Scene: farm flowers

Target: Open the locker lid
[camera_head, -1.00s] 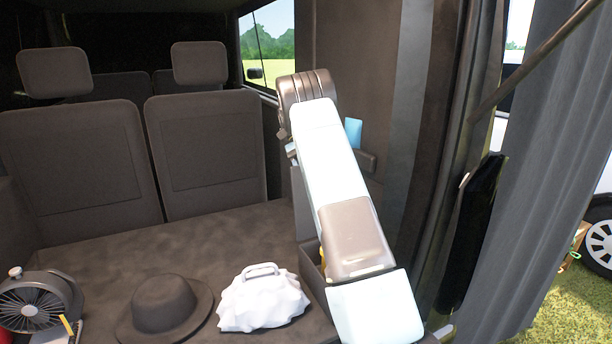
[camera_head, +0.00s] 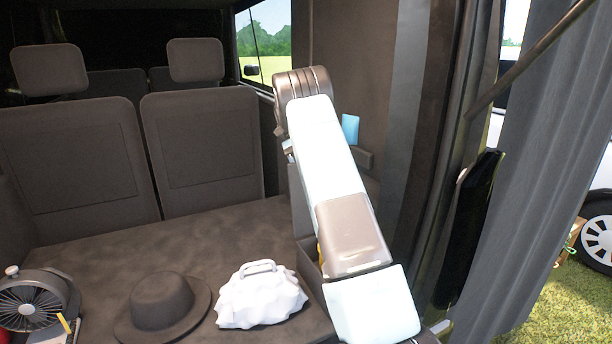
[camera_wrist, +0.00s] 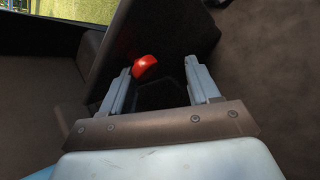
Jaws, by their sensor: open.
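The locker (camera_head: 309,268) is an open-topped dark box at the right side of the cargo floor, largely covered by my arm. A dark grey panel that looks like its lid (camera_head: 300,205) stands upright at the far end of the opening. In the wrist view a dark panel, apparently the lid (camera_wrist: 165,40), lies just beyond my fingers. My gripper (camera_wrist: 160,82) is open, with its two grey fingers apart. A red rounded object (camera_wrist: 145,66) shows near the left fingertip; I cannot tell whether they touch. My arm hides the gripper in the head view.
A black hat (camera_head: 163,305), a white bag (camera_head: 262,294) and a fan (camera_head: 38,303) stand on the cargo floor left of my arm. Rear seats (camera_head: 200,140) close off the back. The van's side wall (camera_head: 352,60) and a grey curtain (camera_head: 545,150) are on the right.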

